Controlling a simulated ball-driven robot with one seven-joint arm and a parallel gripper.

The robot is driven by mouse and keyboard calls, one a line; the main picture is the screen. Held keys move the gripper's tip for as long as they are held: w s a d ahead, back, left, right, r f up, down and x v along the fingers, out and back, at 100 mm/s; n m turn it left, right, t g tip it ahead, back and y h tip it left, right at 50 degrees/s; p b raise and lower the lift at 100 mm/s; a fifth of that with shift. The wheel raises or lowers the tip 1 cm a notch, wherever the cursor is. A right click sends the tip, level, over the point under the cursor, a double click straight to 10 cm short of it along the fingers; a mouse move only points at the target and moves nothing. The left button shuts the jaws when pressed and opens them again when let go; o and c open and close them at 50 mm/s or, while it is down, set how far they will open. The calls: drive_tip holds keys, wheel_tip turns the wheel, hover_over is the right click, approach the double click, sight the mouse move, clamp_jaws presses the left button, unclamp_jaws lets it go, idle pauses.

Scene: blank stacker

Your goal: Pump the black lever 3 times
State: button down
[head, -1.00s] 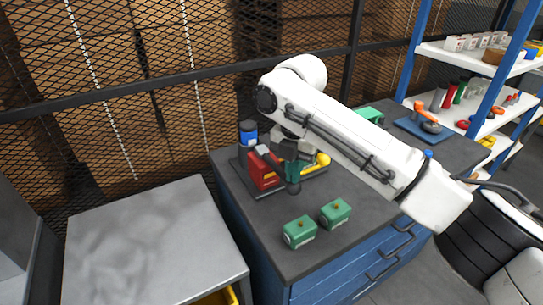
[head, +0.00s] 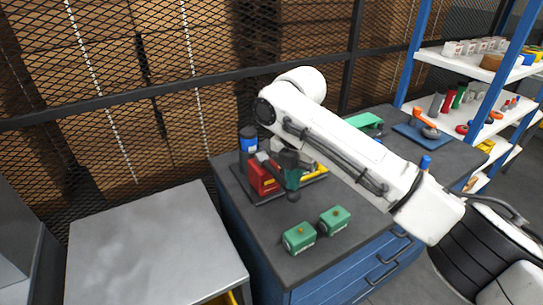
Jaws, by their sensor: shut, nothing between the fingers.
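The pump device stands on the dark benchtop, with a red block (head: 263,176), a teal-green part (head: 292,178), a blue-topped cylinder (head: 248,142) and a yellow bar (head: 316,171). The black lever's round knob (head: 294,197) shows at the front of the device, low over its base plate. My gripper (head: 289,159) is a dark shape just above the teal part, behind and below my white arm. It is shut and empty. Whether it touches the lever is unclear. My arm hides part of the device.
Two green boxes (head: 299,238) (head: 335,219) sit on the bench in front of the device. A grey metal table (head: 150,240) stands at the left. Mesh fencing is behind. A blue tray (head: 420,135) lies at the bench's far right, with shelves (head: 470,60) beyond.

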wheel_tip(320, 180, up, 7)
drive_tip(key=p, duration=0.6)
drive_tip(key=shift+r, duration=0.2)
wheel_tip(320, 180, up, 5)
drive_tip(key=n+p, duration=0.4)
drive_tip(key=n, duration=0.2)
drive_tip(key=shift+f+b, duration=2.15)
drive_tip(key=shift+f, duration=1.25)
